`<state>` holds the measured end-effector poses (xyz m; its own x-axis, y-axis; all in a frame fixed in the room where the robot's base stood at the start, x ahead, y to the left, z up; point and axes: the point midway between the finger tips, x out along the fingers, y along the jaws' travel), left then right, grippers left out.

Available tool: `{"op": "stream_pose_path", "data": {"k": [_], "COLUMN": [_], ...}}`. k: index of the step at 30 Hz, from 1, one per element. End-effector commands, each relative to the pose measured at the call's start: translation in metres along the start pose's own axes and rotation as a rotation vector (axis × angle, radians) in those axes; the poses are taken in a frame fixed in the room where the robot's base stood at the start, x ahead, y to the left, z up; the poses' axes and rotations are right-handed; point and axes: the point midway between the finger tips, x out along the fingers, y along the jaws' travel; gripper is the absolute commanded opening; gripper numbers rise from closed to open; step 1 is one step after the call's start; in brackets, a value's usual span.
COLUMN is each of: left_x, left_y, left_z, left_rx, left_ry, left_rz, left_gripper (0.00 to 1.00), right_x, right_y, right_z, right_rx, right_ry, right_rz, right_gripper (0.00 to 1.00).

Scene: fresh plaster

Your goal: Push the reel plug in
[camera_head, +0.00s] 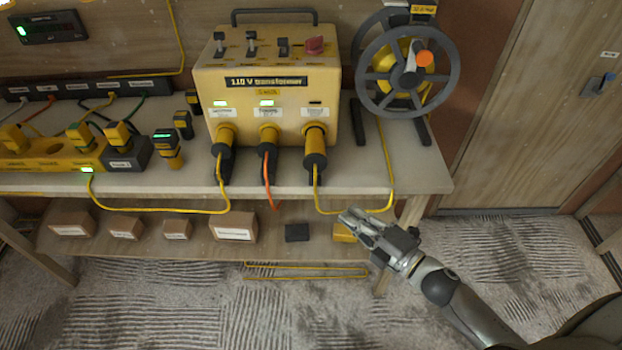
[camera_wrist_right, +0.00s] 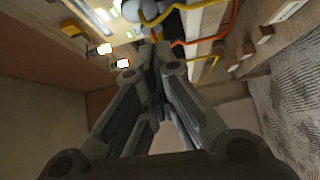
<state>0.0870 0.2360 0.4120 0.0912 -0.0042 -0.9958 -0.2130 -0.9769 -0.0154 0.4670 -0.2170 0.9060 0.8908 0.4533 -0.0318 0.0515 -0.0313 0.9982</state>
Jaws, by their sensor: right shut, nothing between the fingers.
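The yellow 110 V transformer (camera_head: 258,118) stands on the bench with three yellow plugs at its front sockets. The right one is the reel plug (camera_head: 316,147), with a black rear end. Its yellow cable hangs down and loops right, up to the cable reel (camera_head: 404,62). The lamp above this plug is dark; the other two are lit. I cannot tell how deep it sits. My right gripper (camera_head: 350,220) is shut and empty, below and right of the plug, apart from it. In the wrist view its fingers (camera_wrist_right: 153,58) are together. My left gripper is not in view.
The bench (camera_head: 400,182) holds a yellow socket strip (camera_head: 50,163) and loose plugs at the left. Cables hang over its front edge. The lower shelf (camera_head: 205,255) carries several small boxes. A door (camera_head: 545,110) is at the right. Floor right of the bench is clear.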

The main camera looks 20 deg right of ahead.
Motion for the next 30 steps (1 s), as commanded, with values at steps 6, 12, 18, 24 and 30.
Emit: {"op": "stream_pose_path", "data": {"k": [6,12,18,24,30], "left_x": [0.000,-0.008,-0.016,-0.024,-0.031], "left_y": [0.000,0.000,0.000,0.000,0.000], "left_z": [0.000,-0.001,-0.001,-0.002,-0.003], "left_rx": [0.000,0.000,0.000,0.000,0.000], "left_ry": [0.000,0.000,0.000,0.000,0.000], "left_rz": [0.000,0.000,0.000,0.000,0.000], "left_gripper": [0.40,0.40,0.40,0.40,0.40], "right_x": [0.005,0.026,0.057,0.089,0.114], "right_y": [0.019,0.022,0.023,0.023,0.023], "right_z": [-0.011,-0.011,-0.012,-0.013,-0.002], "right_rx": [-0.058,-0.057,-0.053,-0.052,-0.054], "right_ry": [0.038,0.038,0.036,0.035,0.033], "right_rz": [0.033,0.033,0.033,0.033,0.030], "right_gripper": [0.00,0.00,0.00,0.00,0.00]}}
